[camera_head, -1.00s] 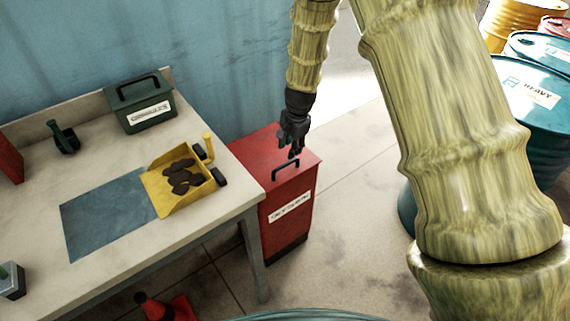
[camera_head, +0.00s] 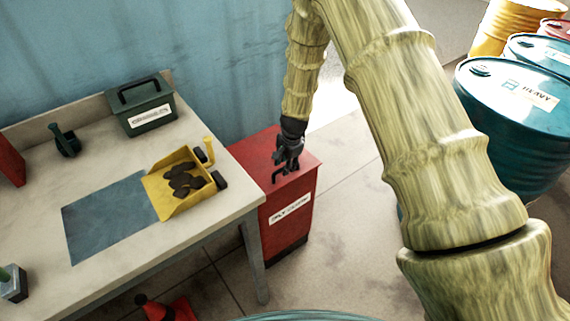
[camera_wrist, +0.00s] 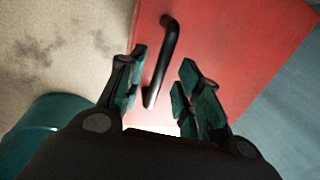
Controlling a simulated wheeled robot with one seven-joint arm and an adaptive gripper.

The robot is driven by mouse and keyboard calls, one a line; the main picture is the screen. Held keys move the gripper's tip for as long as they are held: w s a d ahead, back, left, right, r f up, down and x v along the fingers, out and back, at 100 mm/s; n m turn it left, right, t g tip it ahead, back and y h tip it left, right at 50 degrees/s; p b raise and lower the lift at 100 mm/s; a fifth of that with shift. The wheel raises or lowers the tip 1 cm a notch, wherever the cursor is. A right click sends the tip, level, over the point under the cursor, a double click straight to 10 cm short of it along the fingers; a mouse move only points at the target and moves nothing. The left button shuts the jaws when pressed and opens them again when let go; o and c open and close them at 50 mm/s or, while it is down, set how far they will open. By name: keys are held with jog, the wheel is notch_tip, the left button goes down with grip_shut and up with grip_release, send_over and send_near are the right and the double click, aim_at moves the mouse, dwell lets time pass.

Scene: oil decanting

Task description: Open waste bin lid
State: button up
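The red waste bin (camera_head: 285,221) stands on the floor at the right end of the workbench, with a white label on its front. Its red lid (camera_head: 256,152) looks closed and carries a black bar handle (camera_head: 279,176). In the wrist view the handle (camera_wrist: 163,58) runs upward from between my fingers across the red lid (camera_wrist: 232,40). My gripper (camera_head: 285,166) is just above the lid at the handle. In the wrist view my gripper (camera_wrist: 157,85) is open, with one finger on each side of the handle's near end. Contact with the handle cannot be told.
The workbench (camera_head: 110,257) is left of the bin, holding a yellow scoop (camera_head: 172,205) with dark lumps and a green box (camera_head: 146,116). Blue drums (camera_head: 510,125) stand at the right. A red cone (camera_head: 172,310) is on the floor near the bench. Floor right of the bin is clear.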

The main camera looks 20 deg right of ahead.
jog(key=shift+w+f, duration=0.1)
jog(key=shift+f, duration=0.2)
grip_shut()
